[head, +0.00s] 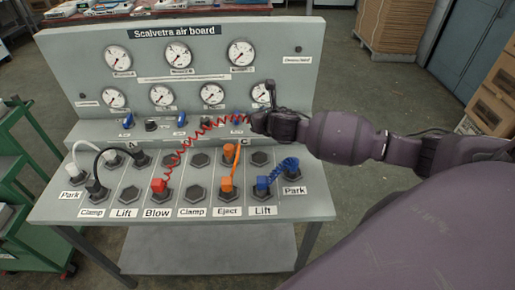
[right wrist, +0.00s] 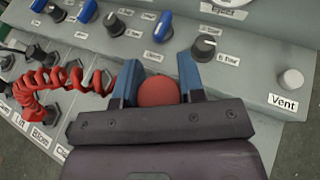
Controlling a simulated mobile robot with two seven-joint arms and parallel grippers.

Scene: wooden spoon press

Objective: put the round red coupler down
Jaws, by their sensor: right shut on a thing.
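My right gripper (head: 262,121) is above the board's sloping lower panel, near its right half. In the right wrist view, my right gripper (right wrist: 158,88) is shut on the round red coupler (right wrist: 158,92), with a blue finger on each side. The coupler is hidden behind the gripper in the head view. The hose also shows at the left of the right wrist view (right wrist: 45,82). My left gripper is out of view.
The Scalvetra air board (head: 60,75) has gauges above and blue levers and black knobs on its ledge. Empty hexagonal sockets include one in the upper row (head: 200,160) and one above "Clamp" (head: 196,194). White, black, orange (head: 231,170) and blue (head: 278,172) hoses occupy other sockets.

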